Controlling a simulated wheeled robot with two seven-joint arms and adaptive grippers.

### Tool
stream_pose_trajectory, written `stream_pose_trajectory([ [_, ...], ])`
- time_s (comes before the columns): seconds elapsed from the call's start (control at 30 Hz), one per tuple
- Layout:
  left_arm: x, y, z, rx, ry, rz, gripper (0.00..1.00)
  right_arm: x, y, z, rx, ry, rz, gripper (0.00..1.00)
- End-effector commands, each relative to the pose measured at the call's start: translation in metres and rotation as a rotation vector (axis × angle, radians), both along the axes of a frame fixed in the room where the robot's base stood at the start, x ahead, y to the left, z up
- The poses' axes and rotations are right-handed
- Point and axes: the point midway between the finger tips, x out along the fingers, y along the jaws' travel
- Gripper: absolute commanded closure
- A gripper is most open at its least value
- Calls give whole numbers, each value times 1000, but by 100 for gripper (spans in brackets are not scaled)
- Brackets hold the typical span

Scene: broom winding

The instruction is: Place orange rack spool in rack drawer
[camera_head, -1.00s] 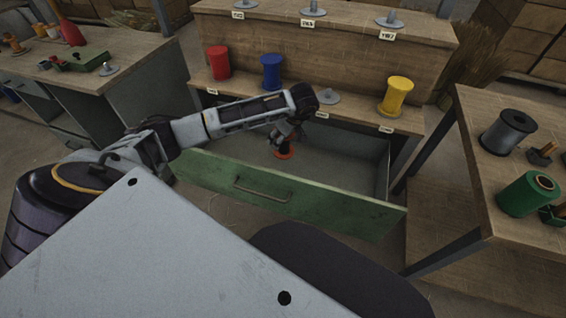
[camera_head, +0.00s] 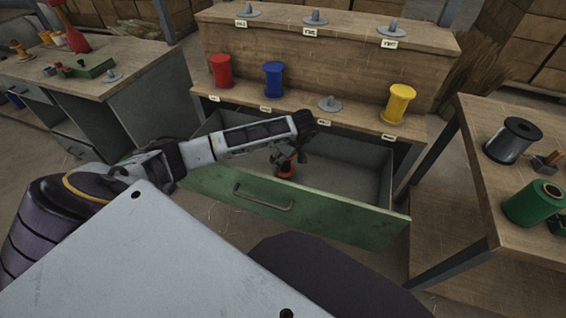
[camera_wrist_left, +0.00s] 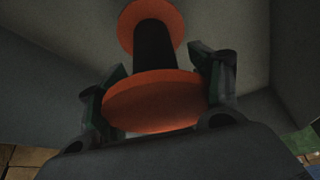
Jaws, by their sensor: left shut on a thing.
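The orange rack spool (camera_wrist_left: 155,101) has orange flanges and a dark core. In the left wrist view its near flange sits between both fingers of my left gripper (camera_wrist_left: 155,95), which is shut on it. In the head view the spool (camera_head: 287,171) is small and partly hidden by my left gripper (camera_head: 287,158). The spool is inside the open drawer, near its middle; I cannot tell whether it touches the floor. The rack drawer (camera_head: 345,210) has a green front with a metal handle and grey inner walls. My right gripper is not in view.
Above the drawer, a wooden rack shelf holds a red spool (camera_head: 221,71), a blue spool (camera_head: 272,79), an empty peg (camera_head: 330,104) and a yellow spool (camera_head: 397,104). A right table (camera_head: 470,145) holds a black spool (camera_head: 513,140) and a green spool (camera_head: 534,203). A cluttered bench (camera_head: 125,84) stands at left.

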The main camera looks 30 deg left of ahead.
Motion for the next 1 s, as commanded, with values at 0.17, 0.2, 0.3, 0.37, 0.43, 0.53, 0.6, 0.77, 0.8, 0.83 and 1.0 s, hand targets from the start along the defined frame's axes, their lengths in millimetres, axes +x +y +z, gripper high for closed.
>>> stream_pose_trajectory([
  [0.17, -1, -1, -21, -1, 2, 1, 59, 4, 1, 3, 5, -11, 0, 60],
  [0.2, -1, 0, -25, -1, 2, 1, 59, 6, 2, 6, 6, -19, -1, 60],
  [0.3, 0, 0, -31, -1, 1, 1, 59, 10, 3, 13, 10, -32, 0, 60],
  [0.37, 0, 0, -32, 0, 0, 1, 59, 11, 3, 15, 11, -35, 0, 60],
  [0.43, 0, 0, -32, 0, 0, 1, 59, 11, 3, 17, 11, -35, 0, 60],
  [0.53, 0, 0, -32, 0, 0, 0, 59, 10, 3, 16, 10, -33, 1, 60],
  [0.6, 0, 0, -32, 0, 0, 0, 59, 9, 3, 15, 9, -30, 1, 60],
  [0.77, 0, 0, -33, 0, 0, 0, 31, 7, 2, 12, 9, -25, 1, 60],
  [0.8, 0, 0, -33, 0, 0, 0, 26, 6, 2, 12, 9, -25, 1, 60],
  [0.83, 0, 0, -33, 0, 0, 0, 22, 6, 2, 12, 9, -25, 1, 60],
  [1.0, 0, 0, -33, 0, 0, 0, 11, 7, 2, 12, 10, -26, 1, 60],
])
